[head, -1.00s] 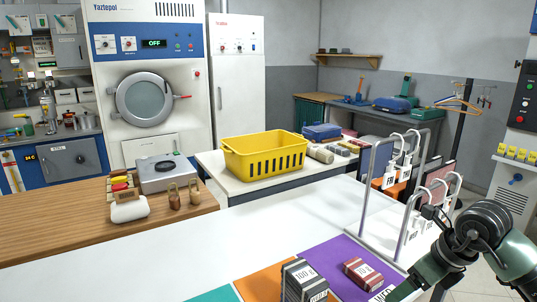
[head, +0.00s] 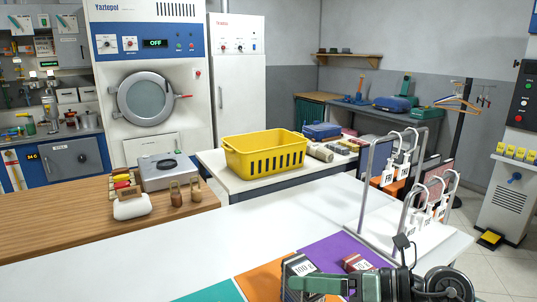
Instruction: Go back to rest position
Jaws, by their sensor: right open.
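My right gripper (head: 318,289) is at the bottom edge of the head view, right of the middle. Its arm comes in from the lower right and it points left. It is open, and I see nothing held in it. It partly covers a dark striped block (head: 299,265) and a red striped block (head: 357,262) on the counter. I cannot tell its height above them. My left gripper is not in view.
The white counter (head: 150,262) has teal, orange and purple (head: 325,250) patches. A metal rack (head: 364,190) with white day tags stands close behind my right arm. A yellow basket (head: 265,146) stands farther back. The counter's left part is clear.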

